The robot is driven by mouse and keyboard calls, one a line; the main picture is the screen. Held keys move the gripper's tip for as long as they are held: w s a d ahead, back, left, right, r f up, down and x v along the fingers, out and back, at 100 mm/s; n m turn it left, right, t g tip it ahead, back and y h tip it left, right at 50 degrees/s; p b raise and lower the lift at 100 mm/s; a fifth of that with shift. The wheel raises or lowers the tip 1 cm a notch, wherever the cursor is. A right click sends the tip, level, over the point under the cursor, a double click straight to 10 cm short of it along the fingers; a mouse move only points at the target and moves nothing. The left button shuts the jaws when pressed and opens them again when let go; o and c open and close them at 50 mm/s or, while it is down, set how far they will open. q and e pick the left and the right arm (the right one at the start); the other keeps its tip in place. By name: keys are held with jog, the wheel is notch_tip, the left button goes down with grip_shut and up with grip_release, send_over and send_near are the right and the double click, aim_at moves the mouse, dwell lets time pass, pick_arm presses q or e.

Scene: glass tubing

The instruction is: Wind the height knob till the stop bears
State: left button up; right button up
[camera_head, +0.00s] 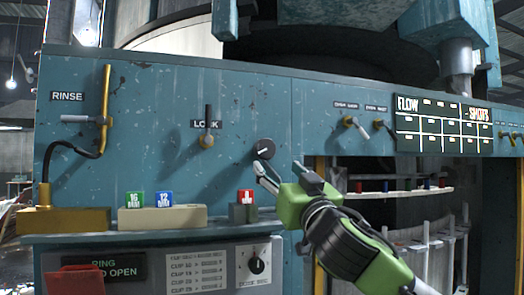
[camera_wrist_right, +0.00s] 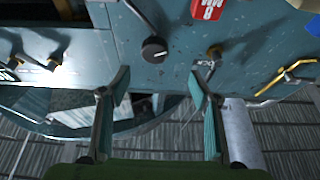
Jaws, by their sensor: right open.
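A round black knob (camera_head: 264,148) with a light pointer mark sits on the blue panel in the head view; no label reading height can be read by it. It also shows in the right wrist view (camera_wrist_right: 154,49), beyond the fingertips. My green right gripper (camera_head: 281,168) is open just below and to the right of the knob. In the wrist view the open fingers (camera_wrist_right: 160,74) point towards the knob with nothing between them, and I see no contact. No stop can be made out. My left gripper is not in view.
A LOCK lever (camera_head: 206,128) is left of the knob. A red block (camera_head: 246,197) stands on a ledge below it. Green (camera_head: 135,199) and blue (camera_head: 165,198) blocks stand farther left. A dial (camera_head: 257,265) is on the lower panel. An open bay with racks lies right.

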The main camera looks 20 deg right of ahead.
jog(key=p, duration=0.3)
send_near(266, 151)
jog(key=x, duration=0.2)
jog(key=p+x, duration=0.4)
jog(key=x, duration=0.4)
jog(key=shift+p, duration=0.35)
jog(key=shift+w+d+r+p, duration=0.15)
jog(key=shift+w+p, duration=0.15)
jog(key=shift+w, duration=0.45)
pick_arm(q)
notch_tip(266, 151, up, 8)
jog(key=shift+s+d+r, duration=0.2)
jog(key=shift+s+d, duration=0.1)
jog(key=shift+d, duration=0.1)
pick_arm(e)
jog(key=c, duration=1)
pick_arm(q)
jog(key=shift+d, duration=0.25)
pick_arm(e)
jog(key=shift+c, duration=0.5)
